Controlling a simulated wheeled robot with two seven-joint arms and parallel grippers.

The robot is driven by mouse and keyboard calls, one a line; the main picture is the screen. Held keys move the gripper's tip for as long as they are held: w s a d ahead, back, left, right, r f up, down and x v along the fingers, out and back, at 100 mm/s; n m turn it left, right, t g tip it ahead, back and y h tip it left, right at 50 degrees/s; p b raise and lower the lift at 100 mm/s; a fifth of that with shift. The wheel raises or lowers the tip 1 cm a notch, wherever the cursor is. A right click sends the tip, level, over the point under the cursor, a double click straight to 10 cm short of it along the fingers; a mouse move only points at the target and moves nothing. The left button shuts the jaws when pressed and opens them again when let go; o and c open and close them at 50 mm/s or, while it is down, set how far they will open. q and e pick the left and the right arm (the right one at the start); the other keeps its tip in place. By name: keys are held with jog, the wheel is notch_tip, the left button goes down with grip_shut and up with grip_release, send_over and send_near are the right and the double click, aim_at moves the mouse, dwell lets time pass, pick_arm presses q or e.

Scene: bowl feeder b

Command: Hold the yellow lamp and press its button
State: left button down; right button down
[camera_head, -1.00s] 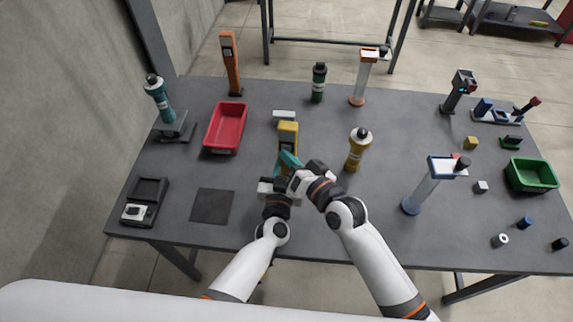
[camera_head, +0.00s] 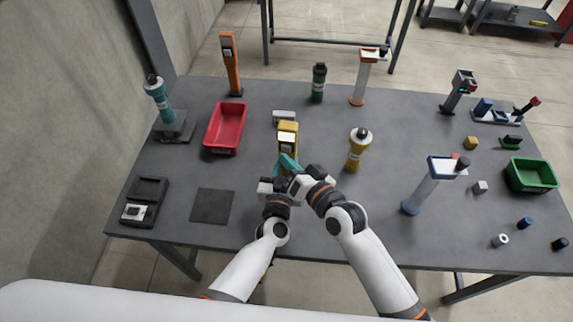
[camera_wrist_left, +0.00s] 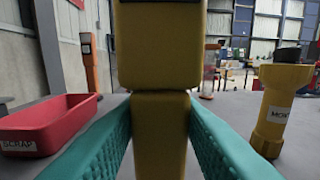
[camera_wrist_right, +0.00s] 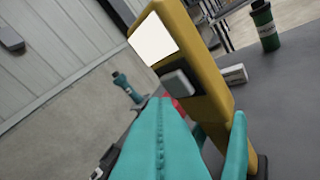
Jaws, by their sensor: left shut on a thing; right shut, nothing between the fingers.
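The yellow lamp (camera_head: 294,128) stands near the middle of the table, its body also filling the left wrist view (camera_wrist_left: 160,50). My left gripper (camera_wrist_left: 160,112) is shut on its narrower post, one teal finger on each side. In the right wrist view the lamp (camera_wrist_right: 203,62) shows a bright white panel (camera_wrist_right: 154,40) and, below it, a grey button (camera_wrist_right: 178,83) on a dark plate. My right gripper (camera_wrist_right: 160,102) is shut and empty, its fingertips just below the button; contact cannot be told. In the head view the right gripper (camera_head: 289,162) partly hides the lamp.
A red bin (camera_head: 226,127) stands left of the lamp and a yellow bottle-shaped thing (camera_head: 357,150) to its right. A small pale block (camera_head: 284,117) lies behind. A blue-and-white stand (camera_head: 424,188) is farther right. A dark square mat (camera_head: 212,206) lies front left.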

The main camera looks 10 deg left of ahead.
pick_arm(q)
jog(key=shift+f, duration=0.1)
pick_arm(e)
jog(key=s, duration=0.6)
jog(key=shift+a, duration=0.2)
pick_arm(q)
jog(key=c, duration=0.9)
grip_release()
jog(key=s, duration=0.6)
jog(key=s+a+p, duration=0.1)
jog(key=s, duration=1.3)
jog(key=shift+a+p, duration=0.2)
jog(key=shift+p, duration=0.15)
pick_arm(e)
jog(key=shift+r, duration=0.85)
